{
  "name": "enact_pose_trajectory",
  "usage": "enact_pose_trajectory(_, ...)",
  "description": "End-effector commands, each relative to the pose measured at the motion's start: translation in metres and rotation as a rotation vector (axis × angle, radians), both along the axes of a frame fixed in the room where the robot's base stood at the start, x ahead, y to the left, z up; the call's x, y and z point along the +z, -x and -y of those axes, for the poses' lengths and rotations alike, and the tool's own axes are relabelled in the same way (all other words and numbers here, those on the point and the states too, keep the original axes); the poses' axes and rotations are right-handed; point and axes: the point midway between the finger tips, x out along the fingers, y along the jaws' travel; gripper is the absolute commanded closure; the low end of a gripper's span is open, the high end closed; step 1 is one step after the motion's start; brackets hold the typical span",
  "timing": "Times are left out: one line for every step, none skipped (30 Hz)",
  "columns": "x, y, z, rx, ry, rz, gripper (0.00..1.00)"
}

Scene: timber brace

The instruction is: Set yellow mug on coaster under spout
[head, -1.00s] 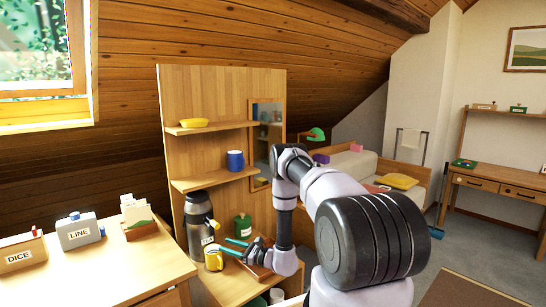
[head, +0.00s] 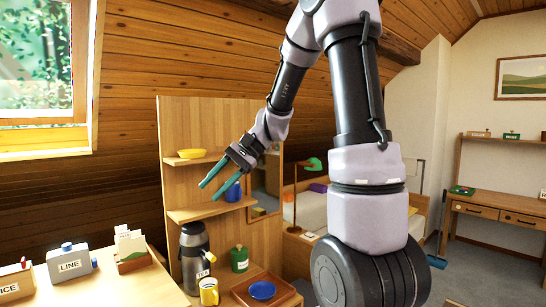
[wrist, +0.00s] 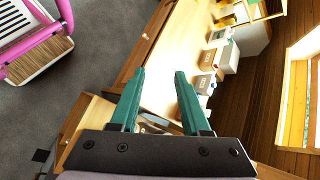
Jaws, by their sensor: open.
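The yellow mug (head: 208,291) stands at the foot of the grey-and-black flask dispenser (head: 194,262), a little to its right and below its spout (head: 209,256). It looks upright. I cannot make out a coaster beneath it. My gripper (head: 213,189) is open and empty, high above the mug, in front of the shelf unit. In the wrist view its green fingers (wrist: 160,79) are apart with nothing between them; the mug is not recognisable there.
A blue mug (head: 233,190) on the lower shelf is partly behind my fingers. A yellow bowl (head: 192,153) sits on the upper shelf. A green canister (head: 239,259) and a blue bowl (head: 263,290) on a wooden tray (head: 285,291) stand right of the yellow mug.

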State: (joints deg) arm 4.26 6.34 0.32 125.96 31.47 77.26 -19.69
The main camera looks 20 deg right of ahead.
Motion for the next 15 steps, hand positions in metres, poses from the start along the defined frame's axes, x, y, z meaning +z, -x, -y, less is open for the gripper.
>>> enact_pose_trajectory(0.014,0.016,0.006,0.016,0.06,0.058,0.53)
enact_pose_trajectory(0.019,0.025,0.01,0.023,0.098,0.088,0.53)
enact_pose_trajectory(0.026,0.036,0.015,0.032,0.146,0.128,0.53)
enact_pose_trajectory(0.031,0.044,0.02,0.038,0.182,0.16,0.53)
enact_pose_trajectory(0.036,0.053,0.024,0.042,0.219,0.191,0.53)
enact_pose_trajectory(0.042,0.063,0.03,0.047,0.265,0.236,0.53)
enact_pose_trajectory(0.046,0.071,0.036,0.048,0.302,0.269,0.53)
enact_pose_trajectory(0.05,0.078,0.041,0.049,0.336,0.302,0.53)
enact_pose_trajectory(0.055,0.088,0.048,0.049,0.382,0.349,0.53)
enact_pose_trajectory(0.06,0.094,0.053,0.048,0.416,0.385,0.53)
enact_pose_trajectory(0.063,0.101,0.058,0.047,0.449,0.42,0.53)
enact_pose_trajectory(0.068,0.11,0.064,0.043,0.49,0.466,0.53)
enact_pose_trajectory(0.072,0.115,0.069,0.04,0.518,0.499,0.53)
enact_pose_trajectory(0.075,0.121,0.073,0.035,0.546,0.531,0.53)
enact_pose_trajectory(0.079,0.127,0.079,0.031,0.578,0.57,0.53)
